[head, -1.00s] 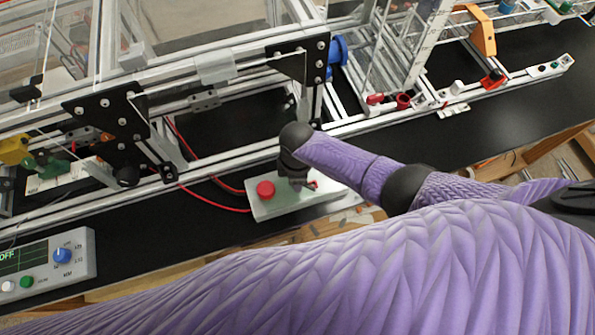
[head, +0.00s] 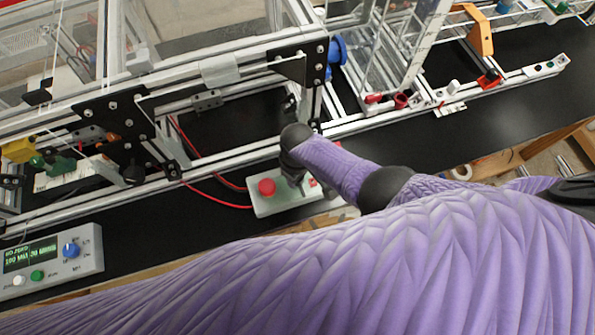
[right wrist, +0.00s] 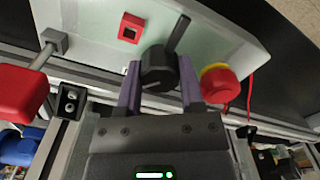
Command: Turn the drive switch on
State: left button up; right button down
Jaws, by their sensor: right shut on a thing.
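The drive switch is a black rotary knob (right wrist: 158,66) with a bar handle on a pale box, in the right wrist view. The bar leans up and to the right. My right gripper (right wrist: 160,82) is shut on the knob, one purple finger on each side. A red button (right wrist: 219,84) with a yellow ring and a small red square part (right wrist: 130,28) are beside it. In the head view the switch box (head: 272,208) lies on the black bench; my right wrist hides the knob. My left gripper is not in view.
A control unit (head: 88,262) with a lit text display, blue knob and buttons stands at the lower left. The aluminium extrusion frame (head: 215,165) runs behind the box. Red cables (head: 215,200) run along the bench. The black bench right of the box is clear.

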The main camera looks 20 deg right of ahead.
dwell(0.4)
jog(key=shift+c, duration=1.1)
grip_release()
jog(key=shift+r, duration=0.1)
notch_tip(320, 180, up, 10)
jog(key=p, duration=0.5)
jog(key=shift+p, duration=0.3)
